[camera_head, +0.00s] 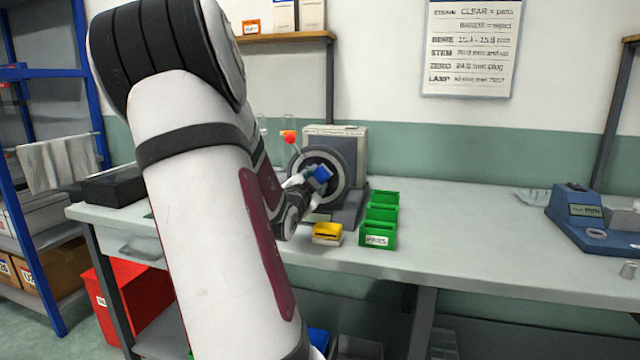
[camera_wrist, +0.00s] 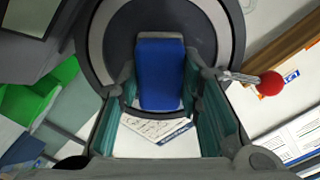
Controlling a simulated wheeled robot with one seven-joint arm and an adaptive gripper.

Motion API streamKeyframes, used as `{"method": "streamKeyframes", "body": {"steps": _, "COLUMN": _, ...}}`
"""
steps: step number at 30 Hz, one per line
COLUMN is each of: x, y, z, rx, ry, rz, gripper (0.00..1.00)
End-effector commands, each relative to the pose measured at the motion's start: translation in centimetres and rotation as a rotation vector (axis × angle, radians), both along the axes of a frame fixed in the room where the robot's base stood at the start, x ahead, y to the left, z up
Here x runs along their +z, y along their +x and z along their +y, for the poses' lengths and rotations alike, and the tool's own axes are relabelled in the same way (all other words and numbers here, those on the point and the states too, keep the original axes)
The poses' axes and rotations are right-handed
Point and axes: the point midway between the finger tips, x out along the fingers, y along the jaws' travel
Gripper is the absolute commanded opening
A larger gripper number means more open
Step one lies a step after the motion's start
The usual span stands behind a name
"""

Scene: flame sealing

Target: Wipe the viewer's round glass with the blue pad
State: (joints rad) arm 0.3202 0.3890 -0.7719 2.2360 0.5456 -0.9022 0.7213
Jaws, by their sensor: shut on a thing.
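The viewer (camera_head: 352,148) stands on the bench, a grey box with a round dark-ringed face and a red-knobbed lever (camera_head: 289,136). Its round glass (camera_wrist: 121,45) fills the top of the wrist view behind the pad. The blue pad (camera_head: 320,174) is in front of this face; it also shows in the wrist view (camera_wrist: 160,75). My gripper (camera_wrist: 160,100) is shut on the pad, one finger on each side. The pad overlaps the glass in both views; I cannot tell whether it touches. The pad hides the middle of the glass.
Green bins (camera_head: 379,235) stand to the right of the viewer, with a yellow block (camera_head: 327,231) in front of it. A blue instrument (camera_head: 577,212) is at the far right. The bench between (camera_head: 470,225) is clear. A black tray (camera_head: 112,186) is at left.

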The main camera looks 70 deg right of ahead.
Motion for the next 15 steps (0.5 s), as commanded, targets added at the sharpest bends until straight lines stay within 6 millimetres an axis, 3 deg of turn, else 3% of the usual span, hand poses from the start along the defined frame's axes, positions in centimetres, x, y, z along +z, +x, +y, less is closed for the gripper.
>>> {"method": "streamKeyframes", "body": {"steps": 15, "x": 0.3, "y": 4.1, "z": 0.4, "rx": 0.017, "ry": -0.009, "rz": 0.002, "gripper": 0.02}}
